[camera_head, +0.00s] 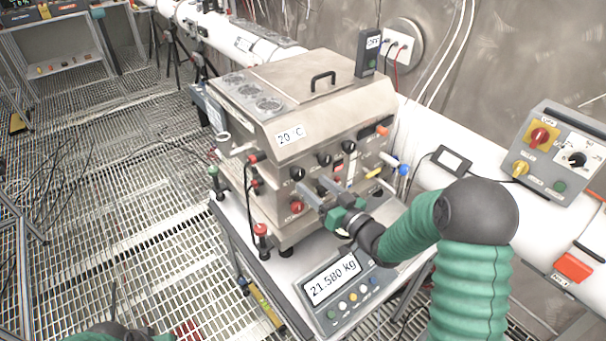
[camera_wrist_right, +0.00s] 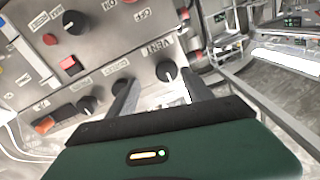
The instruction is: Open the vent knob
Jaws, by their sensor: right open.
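The vent knob (camera_wrist_right: 167,71) is a round black knob with a white mark, beside a label that reads VENT, on the steel panel in the right wrist view. In the head view it is the leftmost black knob (camera_head: 297,173) of the upper row on the steel box (camera_head: 270,105). My right gripper (camera_head: 316,188) is open in front of the panel. In the right wrist view its two fingers (camera_wrist_right: 160,95) point at the panel, with the vent knob showing between their tips. I cannot tell whether they touch it. My left gripper is not in view; only part of my left arm shows.
Other black knobs (camera_head: 324,160) sit close to the right, and a red knob (camera_head: 297,207) sits below. A scale display (camera_head: 332,279) reading 21.580 kg lies below my right gripper. A control box (camera_head: 560,150) stands at the right. Grated floor is open at the left.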

